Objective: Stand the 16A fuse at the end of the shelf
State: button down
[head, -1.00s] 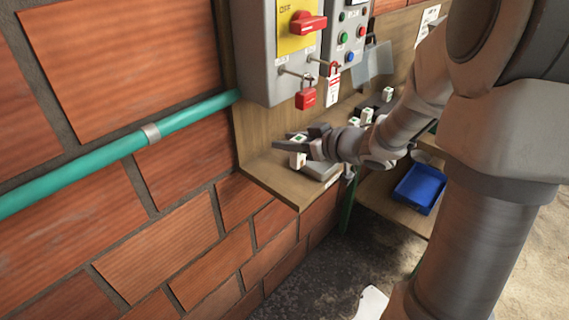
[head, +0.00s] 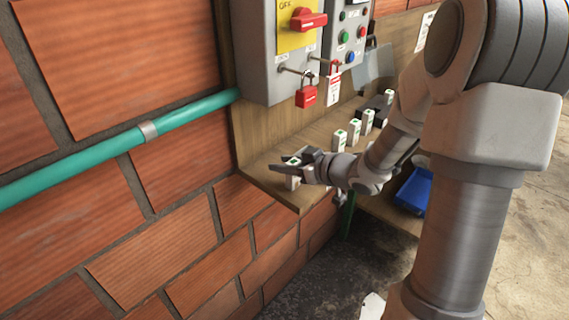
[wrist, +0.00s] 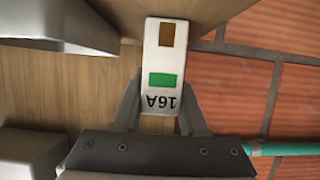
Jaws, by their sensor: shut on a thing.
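The white 16A fuse (wrist: 163,62), with a green patch and a brown patch, is between my gripper's fingers (wrist: 160,108) in the wrist view. My gripper is shut on it, and its "16A" label reads upside down there. In the head view the fuse (head: 292,183) appears upright at the near left end of the wooden shelf (head: 262,176), with my gripper (head: 293,169) reaching in from the right. I cannot tell whether its base touches the shelf. The fuse's lower part is hidden in the wrist view.
Several similar white fuses, one of them here (head: 354,131), stand in a row further along the shelf. A grey switch box (head: 282,82) with a red padlock (head: 306,96) hangs above. A teal pipe (head: 90,155) crosses the brick wall. A blue tray (head: 414,190) sits lower right.

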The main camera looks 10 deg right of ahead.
jog(key=shift+c, duration=2.2)
grip_release()
jog(key=shift+f, duration=0.1)
jog(key=shift+r, duration=0.3)
jog(key=p+v, duration=0.2)
jog(key=v, duration=1)
jog(key=shift+f+p, duration=0.1)
jog(key=shift+p, duration=0.2)
